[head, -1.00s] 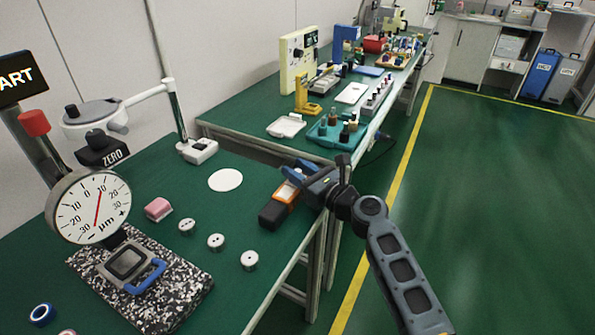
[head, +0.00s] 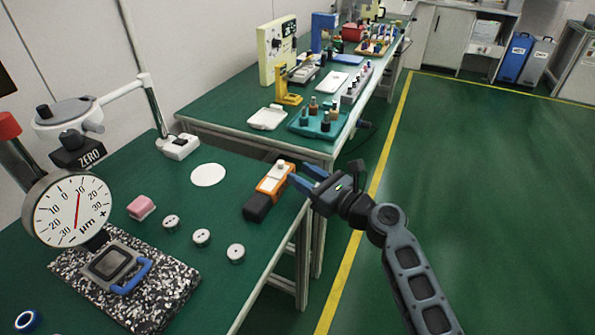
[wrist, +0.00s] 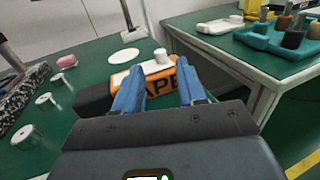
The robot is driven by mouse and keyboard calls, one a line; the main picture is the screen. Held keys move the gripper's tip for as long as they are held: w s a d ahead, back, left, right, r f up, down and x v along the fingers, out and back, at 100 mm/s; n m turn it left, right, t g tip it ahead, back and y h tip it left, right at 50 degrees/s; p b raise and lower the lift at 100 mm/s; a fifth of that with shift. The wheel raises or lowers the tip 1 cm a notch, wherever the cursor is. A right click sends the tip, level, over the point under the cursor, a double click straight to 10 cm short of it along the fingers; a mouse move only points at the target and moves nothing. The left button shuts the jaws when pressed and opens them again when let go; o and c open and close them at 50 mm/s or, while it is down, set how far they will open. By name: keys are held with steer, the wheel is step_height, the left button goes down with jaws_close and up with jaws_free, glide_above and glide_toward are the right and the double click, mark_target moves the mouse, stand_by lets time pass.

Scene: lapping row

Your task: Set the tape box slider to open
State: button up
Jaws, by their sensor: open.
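The tape box (head: 269,190) is an orange case with a dark end and a white top, lying at the right edge of the near green table. A small white knob, the slider (head: 281,164), stands up near its far end. The wrist view also shows the tape box (wrist: 158,80), with part of its lettering between my fingers, and the slider knob (wrist: 160,56). My gripper (head: 302,175) is open, its blue fingers pointing at the box from the right. In the wrist view the fingers (wrist: 158,80) are apart with nothing held; I cannot tell whether they touch the box.
A dial gauge (head: 72,208) stands on a speckled plate at the left. Several small metal cylinders, a pink block (head: 141,207) and a white disc (head: 208,175) lie on the near table. A second table behind holds a teal tray (head: 318,127). The green floor at right is clear.

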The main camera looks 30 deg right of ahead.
steer(key=shift+s+a, duration=0.1)
steer(key=shift+c, duration=1.4)
steer(key=shift+s+a+n, duration=0.15)
steer(key=shift+s+n, duration=0.05)
steer(key=shift+n, duration=0.3)
steer(key=shift+c, duration=0.7)
steer(key=s+n, duration=0.1)
steer(key=n, duration=0.1)
steer(key=s+a+n+h+p, duration=0.1)
steer(key=s+n+t+h, duration=0.1)
steer(key=s+n, duration=0.1)
steer(key=shift+a+n+p, duration=0.3)
steer(key=shift+a, duration=0.05)
jaws_close()
steer(key=n+h+p, duration=0.1)
steer(key=n+h, duration=0.3)
steer(key=n, duration=0.4)
glide_toward(282, 165)
steer(key=w+p, duration=0.1)
steer(key=w, duration=0.6)
steer(key=shift+d+p, duration=0.15)
steer(key=shift+p, duration=0.2)
